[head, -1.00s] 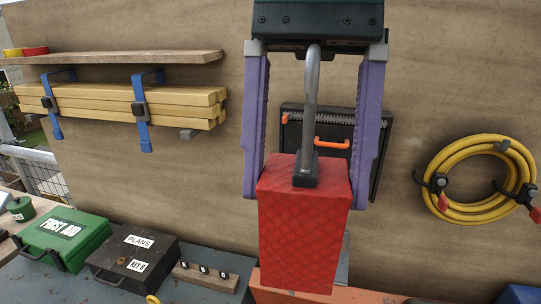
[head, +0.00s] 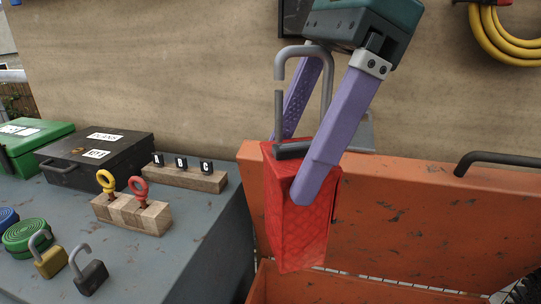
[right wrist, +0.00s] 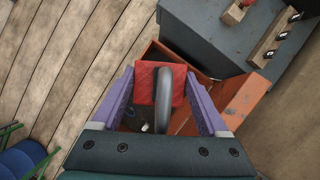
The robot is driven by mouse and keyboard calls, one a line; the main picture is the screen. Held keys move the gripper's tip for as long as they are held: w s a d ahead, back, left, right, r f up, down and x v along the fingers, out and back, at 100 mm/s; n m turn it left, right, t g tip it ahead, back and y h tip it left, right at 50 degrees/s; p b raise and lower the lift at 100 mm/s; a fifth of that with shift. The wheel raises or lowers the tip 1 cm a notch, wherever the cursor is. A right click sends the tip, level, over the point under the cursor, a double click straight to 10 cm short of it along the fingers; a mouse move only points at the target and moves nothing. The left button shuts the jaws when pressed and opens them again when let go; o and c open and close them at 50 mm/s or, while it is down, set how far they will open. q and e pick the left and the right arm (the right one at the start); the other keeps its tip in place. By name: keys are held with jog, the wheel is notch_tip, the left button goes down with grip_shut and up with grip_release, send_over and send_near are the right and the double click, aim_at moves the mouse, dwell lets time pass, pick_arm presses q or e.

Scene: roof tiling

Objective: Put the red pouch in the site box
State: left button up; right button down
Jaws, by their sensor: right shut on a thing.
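In the right wrist view the pouch (right wrist: 146,84) sits between the purple fingers. The orange site box (head: 285,290) is below, its lid (head: 420,225) standing open behind the pouch. The pouch is in front of the lid and appears above the left part of the opening; its height over the box is unclear. Most of the box's inside is out of frame. My left gripper is not in view.
Left of the box is a grey worktop (head: 205,225). It holds a black plans box (head: 95,155), a green box (head: 35,135), a wooden block with rings (head: 130,213), a block with lettered tags (head: 190,178) and two padlocks (head: 90,278). A wooden wall stands behind.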

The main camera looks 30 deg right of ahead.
jog(key=w+d+f+m+t+h+b, duration=0.1)
jog(key=f+m+b, duration=0.6)
jog(key=f+b, duration=1.6)
jog(key=w+d+f+m+t+h+b, duration=0.2)
jog(key=f+m+b, duration=0.5)
jog(key=f+b, duration=1.7)
notch_tip(320, 180, down, 10)
jog(key=shift+d+f+m+h, duration=0.15)
jog(key=shift+m+h, duration=0.25)
jog(key=shift+h, duration=0.5)
jog(key=shift+f+b, duration=0.15)
jog(key=shift+b, duration=0.15)
grip_release()
jog(key=p+v, duration=0.7)
jog(key=v, duration=0.5)
jog(key=shift+w, duration=0.1)
